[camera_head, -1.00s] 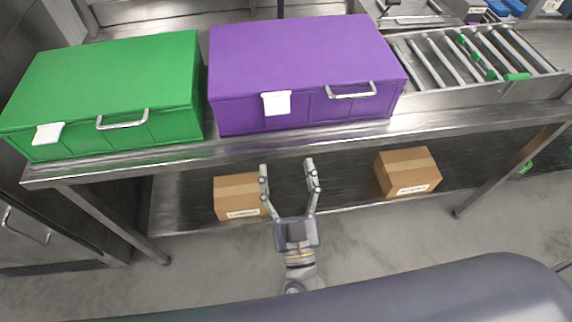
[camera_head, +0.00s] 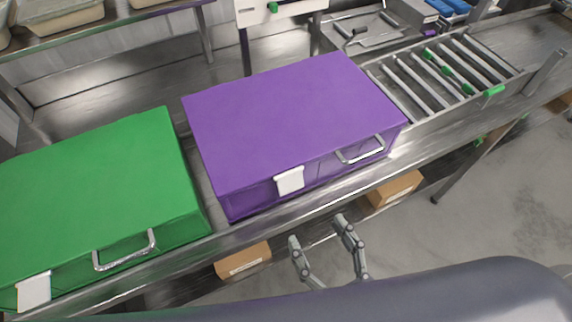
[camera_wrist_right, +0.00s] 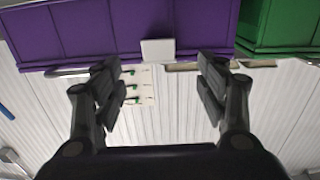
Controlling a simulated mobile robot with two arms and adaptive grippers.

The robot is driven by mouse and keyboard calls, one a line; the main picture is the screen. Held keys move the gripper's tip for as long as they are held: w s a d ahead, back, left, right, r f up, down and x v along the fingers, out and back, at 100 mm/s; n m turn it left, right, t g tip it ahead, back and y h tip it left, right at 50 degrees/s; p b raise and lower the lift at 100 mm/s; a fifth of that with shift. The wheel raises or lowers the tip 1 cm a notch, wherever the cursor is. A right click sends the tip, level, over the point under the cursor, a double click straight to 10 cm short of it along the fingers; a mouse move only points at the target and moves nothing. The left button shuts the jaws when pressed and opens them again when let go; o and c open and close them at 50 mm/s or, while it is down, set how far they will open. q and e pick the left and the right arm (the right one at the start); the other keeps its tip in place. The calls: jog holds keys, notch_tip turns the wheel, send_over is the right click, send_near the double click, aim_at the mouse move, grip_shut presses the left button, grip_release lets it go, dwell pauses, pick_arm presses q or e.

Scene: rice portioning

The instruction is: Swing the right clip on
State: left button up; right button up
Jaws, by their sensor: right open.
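The purple box (camera_head: 290,115) stands shut on the steel counter. Its front carries a white clip-like flap (camera_head: 290,181) and a metal handle (camera_head: 360,150) to the right of it. The green box (camera_head: 90,185) stands to its left with a similar white flap (camera_head: 34,291) and handle (camera_head: 124,251). My right gripper (camera_head: 318,232) is open and empty in front of the purple box, apart from it. In the right wrist view, the purple box's white flap (camera_wrist_right: 157,49) shows between and beyond the open fingers (camera_wrist_right: 158,78). My left gripper is out of view.
The counter's front edge (camera_head: 250,225) runs between my right gripper and the boxes. Cardboard boxes (camera_head: 243,261) (camera_head: 395,188) lie on the shelf below. A roller conveyor (camera_head: 440,75) is at the right. Metal pans (camera_head: 62,14) stand on a rack at the back left.

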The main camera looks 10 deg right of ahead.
aim_at(292, 185)
jog(key=p+x, duration=0.1)
jog(key=x, duration=0.3)
jog(key=p+x, duration=0.1)
jog(key=x, duration=0.3)
jog(key=shift+w+d+r+p, duration=0.15)
jog(key=shift+w+r+p, duration=0.05)
jog(key=shift+w+p, duration=0.1)
jog(key=shift+w, duration=0.5)
jog(key=shift+w+a+f, duration=0.15)
jog(key=shift+w+a, duration=0.1)
jog(key=shift+s, duration=0.1)
jog(key=c, duration=1)
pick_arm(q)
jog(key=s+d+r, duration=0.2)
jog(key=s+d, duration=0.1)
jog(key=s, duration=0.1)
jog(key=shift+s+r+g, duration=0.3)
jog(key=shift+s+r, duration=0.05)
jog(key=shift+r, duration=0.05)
pick_arm(e)
jog(key=shift+c, duration=0.2)
